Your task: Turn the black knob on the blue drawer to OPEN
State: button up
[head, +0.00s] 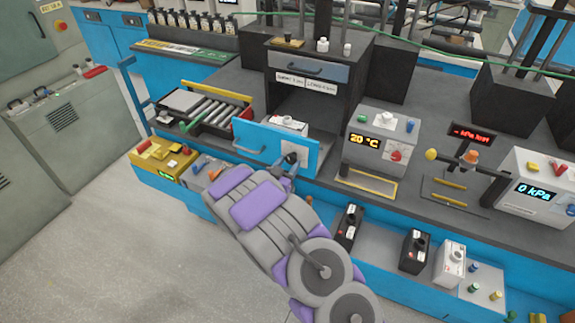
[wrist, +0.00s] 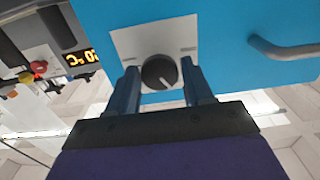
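The blue drawer (head: 252,143) has an upright blue front panel with a bar handle on its left in the head view. In the wrist view the panel (wrist: 225,40) fills the top, with the handle (wrist: 285,50) at right. The black round knob (wrist: 160,72) sits on a white label plate (wrist: 125,45) whose small markings are unreadable. A light pointer line on the knob points down and slightly right. My gripper (wrist: 162,85) is open, its two fingers apart on either side of the knob, with gaps visible. In the head view my gripper (head: 289,163) is at the panel's right part.
A white device (head: 290,122) sits behind the drawer front. The box reading 20 °C (head: 375,140) stands close on the right with a yellow-edged frame (head: 368,184). A roller conveyor (head: 205,108) is at left. Black batteries (head: 348,226) stand on the lower front shelf.

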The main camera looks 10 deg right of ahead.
jog(key=c, duration=0.6)
jog(key=shift+r+n+p, duration=0.1)
jog(key=shift+n+p, duration=0.2)
jog(key=shift+p, duration=0.2)
jog(key=n+p, duration=0.1)
jog(key=p, duration=0.2)
jog(key=shift+r+n, duration=0.2)
jog(key=shift+n, duration=0.1)
jog(key=n+p, duration=0.2)
jog(key=p, duration=0.1)
jog(key=shift+n+p, duration=0.3)
jog(key=n+p, duration=0.3)
jog(key=n, duration=0.1)
jog(key=shift+p, duration=0.35)
jog(key=shift+f+n+p, duration=0.15)
jog(key=shift+n+p, duration=0.5)
jog(key=shift+n, duration=0.85)
